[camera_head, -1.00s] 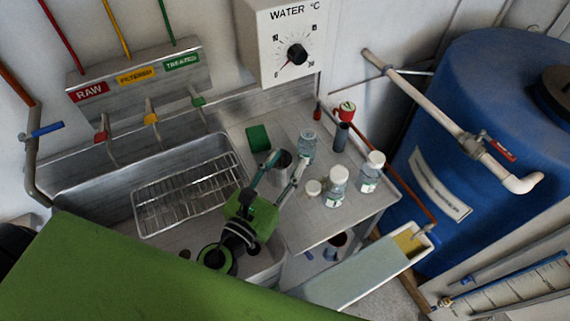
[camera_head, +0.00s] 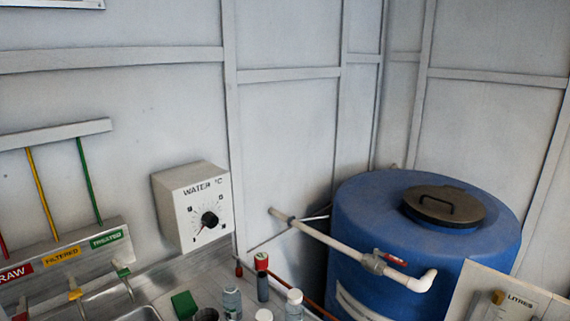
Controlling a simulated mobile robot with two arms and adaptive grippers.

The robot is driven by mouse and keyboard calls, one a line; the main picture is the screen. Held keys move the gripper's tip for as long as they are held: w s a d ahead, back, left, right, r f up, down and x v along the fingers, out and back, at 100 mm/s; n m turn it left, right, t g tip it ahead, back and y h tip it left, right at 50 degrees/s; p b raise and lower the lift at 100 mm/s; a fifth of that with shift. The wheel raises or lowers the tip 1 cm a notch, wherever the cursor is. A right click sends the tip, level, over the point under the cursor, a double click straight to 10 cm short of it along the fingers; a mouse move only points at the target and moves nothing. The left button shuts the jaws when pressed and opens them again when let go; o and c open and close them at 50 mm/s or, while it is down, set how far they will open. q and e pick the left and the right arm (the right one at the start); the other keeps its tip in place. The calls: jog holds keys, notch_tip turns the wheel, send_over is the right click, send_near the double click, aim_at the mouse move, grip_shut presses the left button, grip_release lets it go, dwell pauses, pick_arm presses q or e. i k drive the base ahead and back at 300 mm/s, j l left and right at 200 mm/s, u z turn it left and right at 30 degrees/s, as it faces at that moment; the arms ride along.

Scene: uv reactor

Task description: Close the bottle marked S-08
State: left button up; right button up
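A clear bottle (camera_head: 232,303) stands at the bottom edge of the view, with no white cap visible on it. A white cap (camera_head: 264,315) shows to its right, cut off by the frame edge. A bottle with a white cap (camera_head: 294,304) stands farther right, its lower part out of view. No marking can be read on any bottle, so I cannot tell which is S-08. Neither of my grippers is in view.
A green block (camera_head: 184,305) and dark cup (camera_head: 207,315) are left. The water dial box (camera_head: 193,208), tap rack (camera_head: 66,259), white pipe (camera_head: 335,244) and blue tank (camera_head: 352,212) surround the counter.

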aim_at(232, 294)
jog(key=k+l, duration=0.2)
jog(key=k, duration=0.3)
jog(key=k+l, duration=0.25)
jog(key=k, duration=0.25)
